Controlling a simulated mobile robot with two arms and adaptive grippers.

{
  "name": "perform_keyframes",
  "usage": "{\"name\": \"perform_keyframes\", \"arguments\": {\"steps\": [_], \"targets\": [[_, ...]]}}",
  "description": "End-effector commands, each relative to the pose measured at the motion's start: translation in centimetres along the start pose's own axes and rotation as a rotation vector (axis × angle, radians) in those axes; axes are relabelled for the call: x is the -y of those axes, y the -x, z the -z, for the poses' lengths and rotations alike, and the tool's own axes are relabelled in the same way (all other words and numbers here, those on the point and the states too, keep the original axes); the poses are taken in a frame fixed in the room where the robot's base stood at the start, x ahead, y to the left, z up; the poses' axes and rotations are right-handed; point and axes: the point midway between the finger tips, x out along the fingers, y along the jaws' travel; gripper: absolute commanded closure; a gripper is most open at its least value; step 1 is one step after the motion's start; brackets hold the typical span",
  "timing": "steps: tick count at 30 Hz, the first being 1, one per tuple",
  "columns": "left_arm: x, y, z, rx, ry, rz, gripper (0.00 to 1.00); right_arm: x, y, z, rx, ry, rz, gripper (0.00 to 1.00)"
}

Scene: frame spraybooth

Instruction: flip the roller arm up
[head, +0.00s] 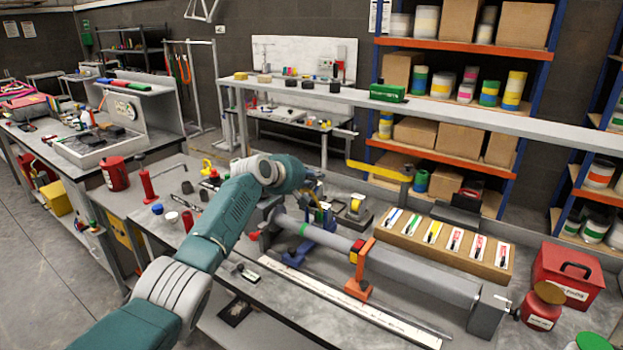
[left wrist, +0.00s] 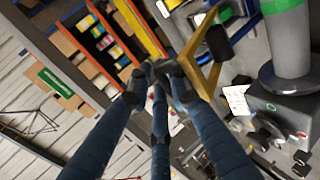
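My left gripper (head: 316,194) is over the bench by the left end of a grey tube with a green band. In the left wrist view its dark fingers (left wrist: 160,82) come close together at the tips; I cannot tell whether they are shut or hold anything. A bent yellow bar (left wrist: 229,148) with a black piece passes close to the fingertips there. In the head view, a yellow arm (head: 378,171) juts left from a post behind the tube, roughly level. I cannot tell which part is the roller arm. My right gripper is not in view.
The grey tube (head: 340,243) lies along the bench, with an orange upright stand (head: 360,270) beside it. A wooden board with labelled markers (head: 440,240) is behind it. A red box (head: 567,275) stands at the right. A raised shelf (head: 450,112) crosses behind.

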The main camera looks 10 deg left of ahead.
Motion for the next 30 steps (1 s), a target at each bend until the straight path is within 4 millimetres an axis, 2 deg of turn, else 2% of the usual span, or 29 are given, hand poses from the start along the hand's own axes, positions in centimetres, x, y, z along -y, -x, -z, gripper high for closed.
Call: {"name": "perform_keyframes", "arguments": {"steps": [11, 17, 23, 30], "targets": [[0.0, -0.1, -0.1, 0.000, 0.001, -0.004, 0.77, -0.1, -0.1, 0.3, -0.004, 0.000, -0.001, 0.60], [0.1, 0.8, -0.2, 0.003, 0.001, -0.004, 0.77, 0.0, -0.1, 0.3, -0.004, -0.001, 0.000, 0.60], [0.0, 3.2, -0.1, 0.001, -0.002, -0.006, 0.77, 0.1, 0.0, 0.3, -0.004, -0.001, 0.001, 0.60], [-0.3, 7.2, 0.0, -0.002, -0.002, -0.011, 0.77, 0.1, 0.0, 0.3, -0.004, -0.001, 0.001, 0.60]]}}
